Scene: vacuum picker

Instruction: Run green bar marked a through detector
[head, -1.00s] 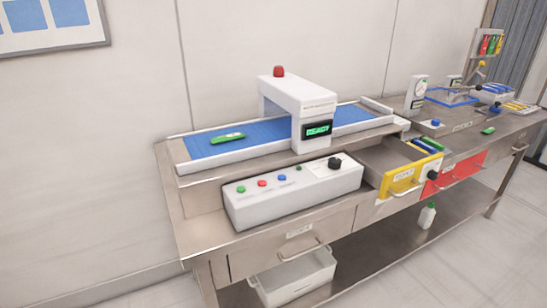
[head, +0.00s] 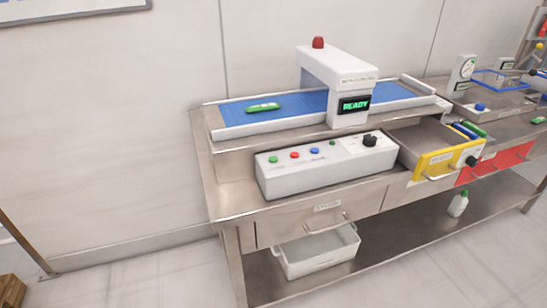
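A green bar (head: 263,107) lies flat on the left part of the blue conveyor belt (head: 300,105), to the left of the detector arch. Its mark is too small to read. The white detector arch (head: 338,70) spans the belt, has a red lamp (head: 318,42) on top and a screen (head: 355,104) reading "READY" in green. In front of it is a white control box (head: 325,165) with a green button (head: 273,160), a red button (head: 295,155), a blue button (head: 315,151) and a black knob (head: 370,140). Neither of my grippers is in view.
An open yellow-fronted drawer (head: 436,166) to the right holds several coloured bars. A red-fronted drawer (head: 495,162) is beside it. A white bin (head: 316,252) and a bottle (head: 458,204) stand on the lower shelf. Floor at the lower left is mostly clear.

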